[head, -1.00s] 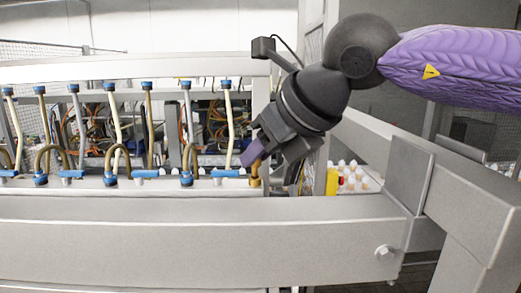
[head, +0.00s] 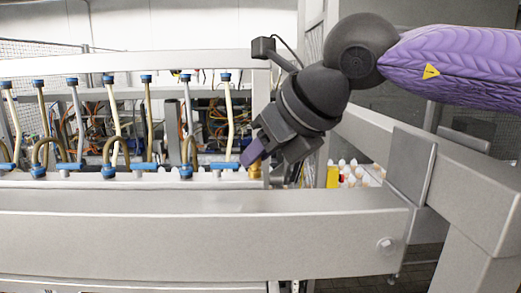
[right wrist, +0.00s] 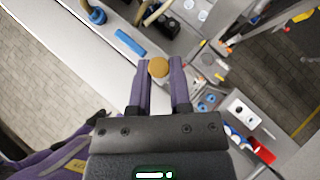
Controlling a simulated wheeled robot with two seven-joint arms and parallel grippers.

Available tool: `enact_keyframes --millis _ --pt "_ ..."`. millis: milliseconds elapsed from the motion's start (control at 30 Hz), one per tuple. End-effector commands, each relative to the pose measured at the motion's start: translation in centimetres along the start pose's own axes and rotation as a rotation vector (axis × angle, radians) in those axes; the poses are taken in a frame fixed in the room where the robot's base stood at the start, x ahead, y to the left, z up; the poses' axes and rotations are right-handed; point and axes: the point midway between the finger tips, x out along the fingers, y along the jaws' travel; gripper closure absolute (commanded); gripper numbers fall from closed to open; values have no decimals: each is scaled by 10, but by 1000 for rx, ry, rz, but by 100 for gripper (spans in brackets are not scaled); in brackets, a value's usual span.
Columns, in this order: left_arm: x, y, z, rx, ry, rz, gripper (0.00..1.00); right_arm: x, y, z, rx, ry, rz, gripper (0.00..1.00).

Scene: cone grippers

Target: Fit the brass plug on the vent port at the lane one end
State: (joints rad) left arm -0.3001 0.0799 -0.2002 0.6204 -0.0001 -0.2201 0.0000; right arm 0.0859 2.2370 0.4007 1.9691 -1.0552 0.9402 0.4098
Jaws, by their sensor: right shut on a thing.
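The brass plug (head: 256,170) is held between the fingers of my right gripper (head: 262,155), at the right end of the white rail (head: 215,178) in the head view. In the right wrist view its round brass top (right wrist: 158,67) shows between the two purple fingertips of the right gripper (right wrist: 160,70), which are shut on it. The plug stands roughly upright over the rail end. The vent port is hidden beneath or behind it, and I cannot tell whether the plug is seated in it. My left gripper is not in view.
Blue valves and curved brown hoses (head: 187,150) line the rail to the left of the gripper. A thick grey frame beam (head: 190,238) runs in front. A yellow item (head: 332,176) and several small white-topped items (head: 352,172) stand to the right, behind the beam.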

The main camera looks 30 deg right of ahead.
Motion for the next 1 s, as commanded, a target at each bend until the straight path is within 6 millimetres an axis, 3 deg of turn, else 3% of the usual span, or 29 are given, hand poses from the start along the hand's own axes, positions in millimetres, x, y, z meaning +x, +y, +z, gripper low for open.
enact_keyframes --millis 333,367,533,733,833,1000 --pt "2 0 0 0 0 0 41 1 0 -1 0 0 0 100" --pt "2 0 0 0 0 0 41 1 0 -1 0 0 0 74" --pt "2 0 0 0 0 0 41 1 0 -1 0 0 0 38" --pt "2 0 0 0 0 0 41 1 0 -1 0 0 0 33" --pt "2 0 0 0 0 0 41 1 0 -1 0 0 0 11" --pt "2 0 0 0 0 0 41 1 0 -1 0 0 0 11"
